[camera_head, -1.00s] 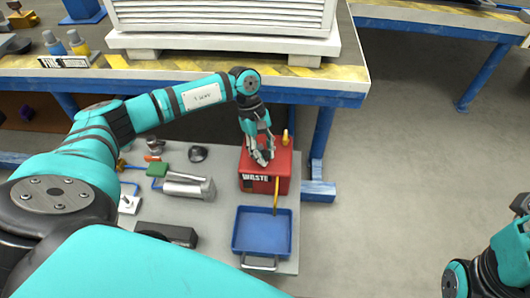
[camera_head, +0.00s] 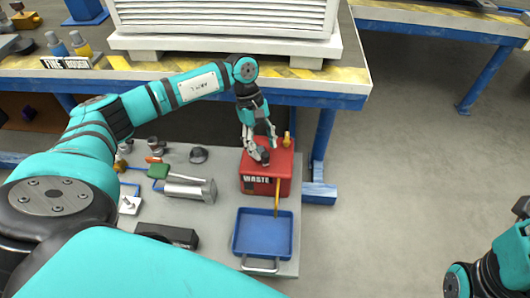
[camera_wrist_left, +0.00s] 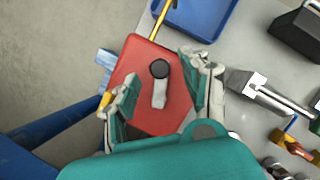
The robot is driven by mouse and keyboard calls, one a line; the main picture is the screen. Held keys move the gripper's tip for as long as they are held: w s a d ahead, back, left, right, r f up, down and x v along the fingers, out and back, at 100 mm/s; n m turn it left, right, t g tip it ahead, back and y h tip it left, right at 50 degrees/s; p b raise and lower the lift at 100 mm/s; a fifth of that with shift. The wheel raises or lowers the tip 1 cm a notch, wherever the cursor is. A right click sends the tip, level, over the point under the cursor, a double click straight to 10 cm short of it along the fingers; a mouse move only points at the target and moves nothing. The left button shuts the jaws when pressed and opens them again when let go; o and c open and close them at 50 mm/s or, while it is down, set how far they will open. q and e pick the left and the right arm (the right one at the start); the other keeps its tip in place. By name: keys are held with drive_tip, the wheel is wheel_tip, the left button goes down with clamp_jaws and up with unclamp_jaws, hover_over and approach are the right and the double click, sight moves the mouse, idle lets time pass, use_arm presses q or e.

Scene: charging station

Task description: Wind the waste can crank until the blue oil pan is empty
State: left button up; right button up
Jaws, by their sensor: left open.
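The red waste can (camera_head: 265,185) stands on the grey low platform, its white WASTE label facing me. The wrist view shows its red top (camera_wrist_left: 132,66) with a grey crank arm ending in a round black knob (camera_wrist_left: 160,68). The blue oil pan (camera_head: 262,232) sits just in front of the can, joined to it by a yellow tube (camera_head: 277,197). I see no clear oil in it; its inside looks plain blue. My left gripper (camera_head: 262,145) is open above the can, its fingers (camera_wrist_left: 160,83) apart on either side of the crank. My right gripper is out of view.
A grey metal cylinder (camera_head: 188,189) and a black box (camera_head: 168,235) lie left of the can and pan. A workbench edge (camera_head: 340,90) with yellow-black stripes runs behind, with a blue leg (camera_head: 324,140) nearby.

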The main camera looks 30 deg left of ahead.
use_arm(q)
drive_tip(key=v, duration=0.8)
drive_tip(key=shift+r, duration=0.3)
drive_tip(key=shift+a, duration=0.15)
